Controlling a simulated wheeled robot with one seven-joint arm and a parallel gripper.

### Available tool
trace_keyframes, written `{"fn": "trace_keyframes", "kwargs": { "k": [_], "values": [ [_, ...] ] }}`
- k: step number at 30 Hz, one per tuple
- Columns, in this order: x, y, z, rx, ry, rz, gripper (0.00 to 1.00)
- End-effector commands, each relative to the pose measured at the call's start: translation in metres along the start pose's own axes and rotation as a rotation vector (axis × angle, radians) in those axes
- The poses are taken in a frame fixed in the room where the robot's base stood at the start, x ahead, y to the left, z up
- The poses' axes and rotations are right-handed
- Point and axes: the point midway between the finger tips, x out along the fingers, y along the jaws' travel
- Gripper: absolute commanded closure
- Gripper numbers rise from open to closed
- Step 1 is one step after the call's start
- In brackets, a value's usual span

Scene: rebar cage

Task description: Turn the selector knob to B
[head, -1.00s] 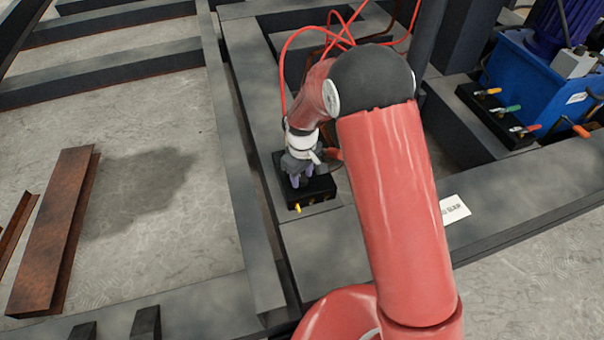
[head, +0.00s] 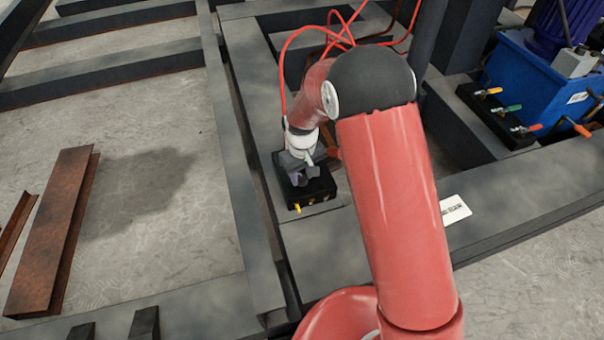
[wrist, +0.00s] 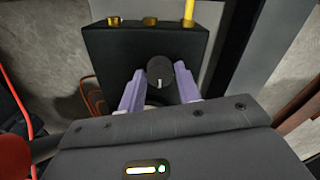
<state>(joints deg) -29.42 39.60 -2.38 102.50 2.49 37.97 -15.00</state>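The selector knob (wrist: 160,72) is a round black knob with a pale pointer line, on the face of a black box (wrist: 112,50). In the wrist view the line points down toward my gripper; no letters are readable. My gripper (wrist: 160,76) has its two lilac fingers on either side of the knob, with a small gap showing on each side. In the head view my gripper (head: 299,178) is low over the black box (head: 318,190), and the knob is hidden by it.
Brass fittings (wrist: 150,21) and a yellow-topped one (wrist: 189,12) line one box edge. The box sits on a grey steel frame (head: 310,245). A blue unit (head: 530,85) with a valve block (head: 497,115) stands at right. Red cables (head: 283,70) loop behind the arm.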

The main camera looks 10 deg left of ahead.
Motion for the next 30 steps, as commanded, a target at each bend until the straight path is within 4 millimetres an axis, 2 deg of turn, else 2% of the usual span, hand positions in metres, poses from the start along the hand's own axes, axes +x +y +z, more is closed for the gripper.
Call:
{"fn": "trace_keyframes", "kwargs": {
  "k": [1, 4, 14, 24, 30],
  "values": [
    [0.000, 0.000, 0.000, -0.001, 0.000, 0.000, 0.60],
    [0.000, 0.000, 0.000, -0.001, 0.000, 0.000, 0.49],
    [-0.005, 0.000, 0.000, -0.001, 0.001, 0.000, 0.49],
    [-0.059, 0.001, -0.001, 0.000, 0.004, 0.001, 0.49],
    [-0.076, 0.000, 0.000, 0.000, 0.001, 0.000, 0.49]
  ]
}}
